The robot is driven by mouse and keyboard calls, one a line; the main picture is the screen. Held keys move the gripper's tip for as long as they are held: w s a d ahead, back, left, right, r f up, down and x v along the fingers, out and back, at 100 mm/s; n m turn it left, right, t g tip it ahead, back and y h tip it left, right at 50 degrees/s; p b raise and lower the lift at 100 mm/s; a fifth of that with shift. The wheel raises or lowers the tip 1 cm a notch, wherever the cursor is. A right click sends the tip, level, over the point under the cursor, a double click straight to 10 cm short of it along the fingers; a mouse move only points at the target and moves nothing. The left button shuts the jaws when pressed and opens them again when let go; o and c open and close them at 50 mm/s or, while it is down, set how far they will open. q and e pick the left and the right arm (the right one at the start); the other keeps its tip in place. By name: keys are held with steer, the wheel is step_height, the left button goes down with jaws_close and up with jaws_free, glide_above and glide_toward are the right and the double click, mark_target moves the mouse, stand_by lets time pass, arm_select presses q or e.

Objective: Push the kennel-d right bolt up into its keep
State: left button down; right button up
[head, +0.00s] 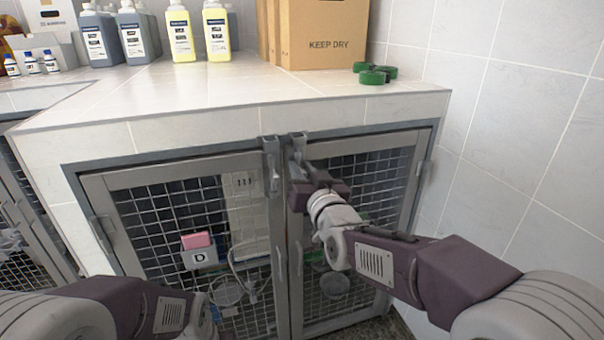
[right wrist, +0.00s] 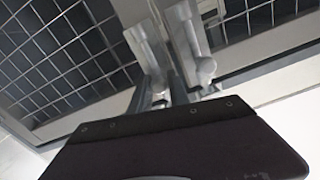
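The kennel with the D label (head: 199,258) has two grey mesh doors that meet in the middle. The right bolt (head: 298,152) is at the top of the right door, beside the left bolt (head: 271,165). My right gripper (head: 304,174) is right at the right bolt, just below its top, and covers its lower part. In the right wrist view the fingers (right wrist: 163,92) reach up to the two bolt fittings, with a rounded knob (right wrist: 205,70) next to them. I cannot tell whether they grip it. My left arm shows low at the left; its gripper is not visible.
The tiled counter (head: 190,105) juts out above the doors. Bottles (head: 180,32), a cardboard box (head: 325,35) and green rolls (head: 374,74) stand on it. A tiled wall (head: 500,120) closes off the right side. A pink item (head: 197,240) sits above the D label.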

stand_by(0.3)
steer(key=p+v, duration=0.2)
steer(key=v, duration=0.7)
